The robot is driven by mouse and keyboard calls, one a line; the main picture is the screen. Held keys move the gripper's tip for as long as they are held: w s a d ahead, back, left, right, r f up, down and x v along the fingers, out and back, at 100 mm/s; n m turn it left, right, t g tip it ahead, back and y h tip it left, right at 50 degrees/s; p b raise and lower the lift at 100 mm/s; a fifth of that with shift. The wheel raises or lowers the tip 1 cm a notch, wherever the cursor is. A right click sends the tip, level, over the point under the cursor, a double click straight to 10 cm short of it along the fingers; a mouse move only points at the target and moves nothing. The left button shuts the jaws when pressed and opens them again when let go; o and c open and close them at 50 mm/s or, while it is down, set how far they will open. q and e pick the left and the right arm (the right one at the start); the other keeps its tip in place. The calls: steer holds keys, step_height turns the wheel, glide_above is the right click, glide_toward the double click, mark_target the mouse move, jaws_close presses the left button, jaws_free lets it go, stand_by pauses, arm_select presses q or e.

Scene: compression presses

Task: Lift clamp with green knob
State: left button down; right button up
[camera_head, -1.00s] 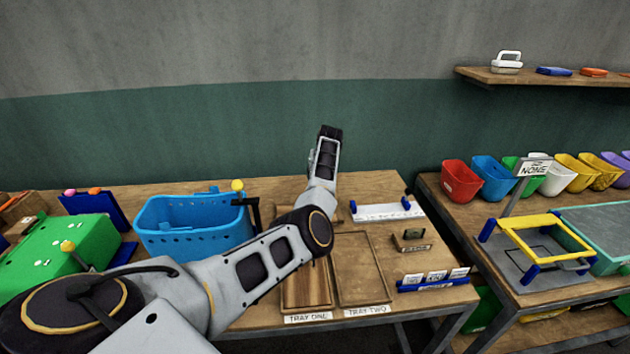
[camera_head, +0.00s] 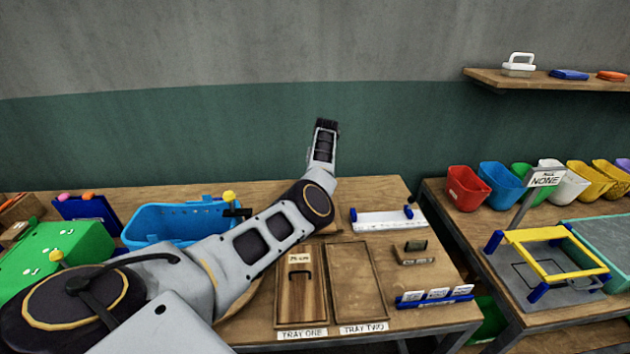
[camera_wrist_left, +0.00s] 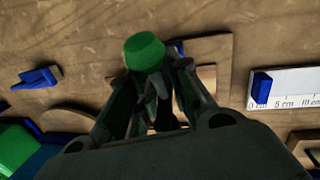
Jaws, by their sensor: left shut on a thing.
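In the left wrist view a round green knob (camera_wrist_left: 145,52) sits on a short stem at the tips of my left gripper (camera_wrist_left: 158,88). The gripper is shut on the clamp with this knob. The clamp's lower body is dark and mostly hidden by the fingers. A wooden board (camera_wrist_left: 218,55) lies beneath it on the table. In the head view my left arm crosses the table from the left, and I cannot make out the clamp there. My right gripper is not in view.
Tray one (camera_head: 301,335) holds a wooden block with a handle, and tray two (camera_head: 372,325) looks empty. A white ruler (camera_head: 388,221) lies right of the arm. A blue basket (camera_head: 160,226) stands at left. A yellow frame (camera_head: 550,277) stands on the right table.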

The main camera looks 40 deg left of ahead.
arm_select(q)
steer(key=shift+a, duration=0.1)
steer(key=c, duration=1.6)
jaws_free()
steer(key=shift+o, duration=0.2)
step_height(320, 180, up, 12)
steer(key=d, duration=0.2)
steer(key=shift+w+f, duration=0.2)
steer(key=shift+w, duration=0.2)
steer(key=shift+d, duration=0.1)
